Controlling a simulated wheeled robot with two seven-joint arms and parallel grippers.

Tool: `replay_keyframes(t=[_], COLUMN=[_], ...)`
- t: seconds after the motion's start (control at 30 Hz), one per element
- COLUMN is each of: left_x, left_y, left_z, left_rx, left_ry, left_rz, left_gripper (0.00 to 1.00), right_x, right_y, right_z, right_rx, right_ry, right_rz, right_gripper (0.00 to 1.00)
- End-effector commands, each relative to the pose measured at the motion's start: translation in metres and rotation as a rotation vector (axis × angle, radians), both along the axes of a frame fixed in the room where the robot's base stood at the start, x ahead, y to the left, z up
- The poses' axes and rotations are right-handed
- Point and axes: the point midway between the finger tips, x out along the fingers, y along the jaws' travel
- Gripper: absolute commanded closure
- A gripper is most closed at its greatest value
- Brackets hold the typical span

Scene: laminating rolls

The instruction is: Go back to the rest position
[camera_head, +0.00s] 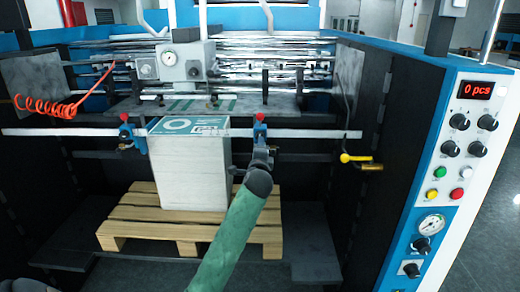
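The gripper is small and dark against the machine. I cannot tell whether its fingers are open or touch anything. My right gripper is not in view.
The stack stands on a wooden pallet (125,228) inside the laminating machine. A control panel (460,150) reading "0 pcs" rises at the right. A yellow-handled lever (355,158) and an orange coiled hose (45,107) stick out. Dark side walls flank the pallet.

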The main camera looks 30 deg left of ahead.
Motion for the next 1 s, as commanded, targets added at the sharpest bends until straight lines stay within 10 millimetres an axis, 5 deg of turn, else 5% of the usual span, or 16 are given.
replay_keyframes(t=[0.73,1.0], left_x=[-0.006,-0.004], left_y=[-0.004,-0.003], left_z=[0.000,-0.013], left_rx=[-0.011,-0.342], left_ry=[-0.007,-0.140], left_rz=[-0.001,-0.009], left_gripper=[0.50,0.50], right_x=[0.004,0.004], right_y=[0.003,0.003], right_z=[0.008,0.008], right_rx=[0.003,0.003], right_ry=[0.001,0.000], right_rz=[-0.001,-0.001], right_gripper=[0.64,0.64])
